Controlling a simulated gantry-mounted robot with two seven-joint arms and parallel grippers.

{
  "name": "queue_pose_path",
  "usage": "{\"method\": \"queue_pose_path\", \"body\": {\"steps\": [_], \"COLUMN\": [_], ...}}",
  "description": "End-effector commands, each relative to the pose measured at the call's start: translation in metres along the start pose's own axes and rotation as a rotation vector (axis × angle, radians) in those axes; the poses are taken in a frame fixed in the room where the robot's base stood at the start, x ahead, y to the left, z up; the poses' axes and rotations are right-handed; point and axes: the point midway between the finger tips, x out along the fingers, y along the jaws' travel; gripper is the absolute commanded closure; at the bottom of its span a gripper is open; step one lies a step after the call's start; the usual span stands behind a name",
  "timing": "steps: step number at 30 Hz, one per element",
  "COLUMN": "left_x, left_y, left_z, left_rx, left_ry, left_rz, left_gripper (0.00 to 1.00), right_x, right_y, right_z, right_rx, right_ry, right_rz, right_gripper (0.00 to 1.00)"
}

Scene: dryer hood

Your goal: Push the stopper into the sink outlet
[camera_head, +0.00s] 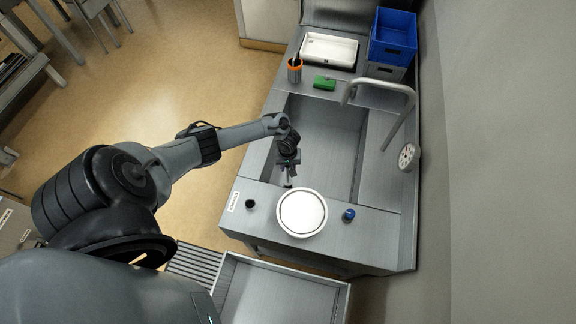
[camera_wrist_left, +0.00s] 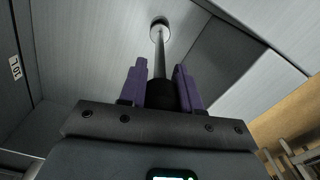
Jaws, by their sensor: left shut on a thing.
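My left gripper (camera_head: 288,180) hangs over the near left part of the steel sink basin (camera_head: 325,137), close to its near rim. In the left wrist view the purple fingers (camera_wrist_left: 161,90) are shut on a dark round piece (camera_wrist_left: 182,96). My right gripper is not in view.
A white round plate (camera_head: 302,212) lies on the near counter, with a blue item (camera_head: 349,214) and a small black item (camera_head: 250,204) beside it. A tall bent faucet (camera_head: 398,118) rises at the right.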

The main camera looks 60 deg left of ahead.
Motion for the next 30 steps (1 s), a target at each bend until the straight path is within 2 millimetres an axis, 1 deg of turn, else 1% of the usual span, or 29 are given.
{"method": "queue_pose_path", "body": {"steps": [30], "left_x": [0.026], "left_y": [0.0], "left_z": [0.0], "left_rx": [0.0], "left_ry": [0.0], "left_rz": [0.0], "left_gripper": [0.98], "right_x": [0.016], "right_y": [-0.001], "right_z": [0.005], "right_rx": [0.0], "right_ry": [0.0], "right_rz": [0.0], "right_gripper": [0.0]}}
